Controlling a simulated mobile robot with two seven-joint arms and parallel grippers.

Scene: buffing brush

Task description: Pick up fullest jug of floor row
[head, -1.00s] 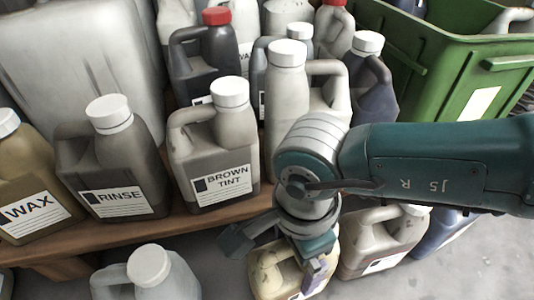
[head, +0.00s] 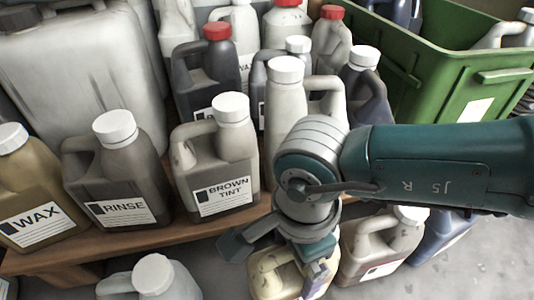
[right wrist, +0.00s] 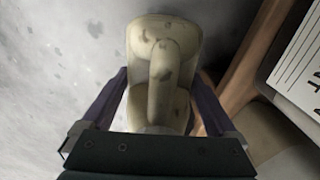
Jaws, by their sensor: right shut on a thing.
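My right gripper (head: 284,262) is shut on a cream-yellow jug (head: 268,283) of the floor row, in front of the wooden shelf. In the right wrist view the same jug (right wrist: 163,72), scuffed with dark spots, stands between the two fingers (right wrist: 160,105), its handle facing the camera. My wrist hides part of it in the head view, and I cannot tell its fill level or whether it touches the floor. Other floor-row jugs are a pale grey one (head: 153,278) at left, an off-white one (head: 382,245) right of the gripper and a blue one (head: 440,236). My left gripper is not in view.
The wooden shelf (head: 150,238) behind holds jugs labelled WAX (head: 35,185), RINSE (head: 118,172) and BROWN TINT (head: 215,155), plus several others. A large grey canister (head: 80,75) stands at back left. A green crate (head: 450,80) stands at back right. Bare floor (head: 480,262) shows at lower right.

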